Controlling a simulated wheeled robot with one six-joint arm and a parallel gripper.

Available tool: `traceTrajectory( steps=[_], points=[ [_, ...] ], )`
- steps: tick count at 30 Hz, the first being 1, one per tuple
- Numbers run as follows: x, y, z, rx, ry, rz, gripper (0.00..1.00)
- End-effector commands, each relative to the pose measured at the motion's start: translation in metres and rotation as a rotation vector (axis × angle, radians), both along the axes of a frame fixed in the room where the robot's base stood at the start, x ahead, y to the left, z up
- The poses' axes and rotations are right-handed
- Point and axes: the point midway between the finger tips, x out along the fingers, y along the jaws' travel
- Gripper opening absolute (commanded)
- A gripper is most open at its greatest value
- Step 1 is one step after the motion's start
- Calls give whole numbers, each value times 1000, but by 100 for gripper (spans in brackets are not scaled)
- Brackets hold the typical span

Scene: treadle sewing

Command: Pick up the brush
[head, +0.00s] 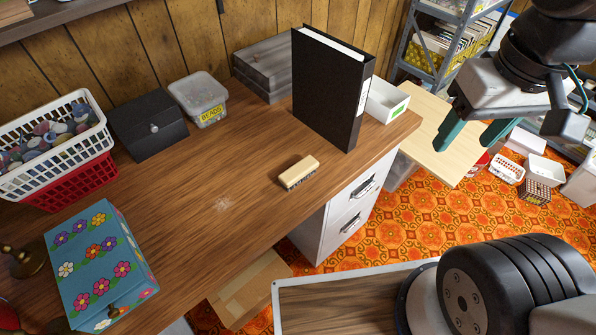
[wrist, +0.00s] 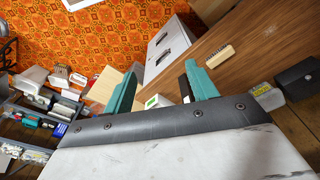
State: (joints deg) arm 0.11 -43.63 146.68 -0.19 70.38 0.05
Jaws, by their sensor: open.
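The brush (head: 298,172) is a small block with a pale wooden back and dark bristles along its lower edge. It lies on the brown wooden desk (head: 215,185), near the front edge, left of the black binder. It also shows in the wrist view (wrist: 221,56), beyond and right of the fingertips. My gripper (head: 472,147) is at the upper right of the head view, well to the right of the brush and apart from it. Its two teal fingers are spread wide with nothing between them, as the wrist view (wrist: 163,80) also shows.
A tall black binder (head: 326,95) stands upright between the brush and my gripper. A white open box (head: 388,100) sits behind it. A flowered box (head: 100,262), baskets (head: 60,180), a black box (head: 148,126) and a bead tub (head: 200,100) stand left. Desk around the brush is clear.

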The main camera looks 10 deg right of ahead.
Motion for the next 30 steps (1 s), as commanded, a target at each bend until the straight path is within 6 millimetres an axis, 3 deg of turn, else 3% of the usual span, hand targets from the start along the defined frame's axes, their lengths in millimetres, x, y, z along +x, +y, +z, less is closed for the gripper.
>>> traceTrajectory(
  steps=[2,8,14,23,30],
  points=[
    [0,0,0,0,0,0,62],
    [5,10,-12,-1,68,55,62],
    [34,36,-43,-17,222,199,62],
    [94,94,-113,-33,322,730,62],
    [136,150,-189,-26,316,1317,62]
  ],
)
